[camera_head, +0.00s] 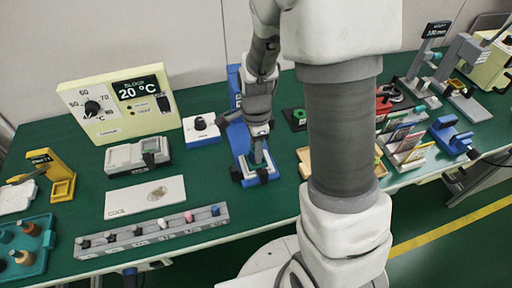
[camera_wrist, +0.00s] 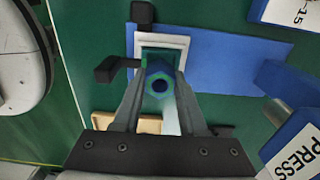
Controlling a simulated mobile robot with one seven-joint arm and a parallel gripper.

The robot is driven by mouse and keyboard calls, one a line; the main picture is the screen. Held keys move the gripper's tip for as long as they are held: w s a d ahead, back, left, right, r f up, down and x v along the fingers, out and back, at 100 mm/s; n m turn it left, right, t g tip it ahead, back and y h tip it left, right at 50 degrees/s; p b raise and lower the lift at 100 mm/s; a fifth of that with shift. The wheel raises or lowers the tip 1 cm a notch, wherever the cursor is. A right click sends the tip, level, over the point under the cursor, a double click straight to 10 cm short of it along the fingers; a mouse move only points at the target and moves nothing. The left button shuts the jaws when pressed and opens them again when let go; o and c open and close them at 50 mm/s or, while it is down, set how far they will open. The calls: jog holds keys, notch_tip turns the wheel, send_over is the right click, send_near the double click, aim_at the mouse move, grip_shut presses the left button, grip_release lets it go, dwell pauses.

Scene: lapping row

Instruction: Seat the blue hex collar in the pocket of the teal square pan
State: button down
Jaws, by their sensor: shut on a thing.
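The blue hex collar (camera_wrist: 160,84) is between my fingertips in the wrist view, with its round opening facing the camera. My gripper (camera_wrist: 159,90) is shut on it. The teal square pan (camera_wrist: 164,54) lies beyond and beneath the collar, inside a pale square frame on a blue base. The collar and fingers cover much of the pan, so its pocket is hidden. In the head view my gripper (camera_head: 258,152) points down over the pan, and the collar cannot be made out there. I cannot tell whether the collar touches the pan.
The blue press base (camera_wrist: 225,60) carries the pan; its blue upright (camera_head: 234,85) stands behind my arm. A dark clamp handle (camera_wrist: 115,68) sits close left of my fingers. A rail of small pegs (camera_head: 150,232) and a white dial box (camera_head: 201,128) stand left.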

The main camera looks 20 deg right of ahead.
jog(key=shift+f+b, duration=0.35)
jog(key=shift+f, duration=0.3)
jog(key=shift+c, duration=1.9)
grip_release()
jog(key=shift+r, duration=0.1)
notch_tip(320, 180, up, 17)
jog(key=p, duration=0.4)
jog(key=shift+r, duration=0.15)
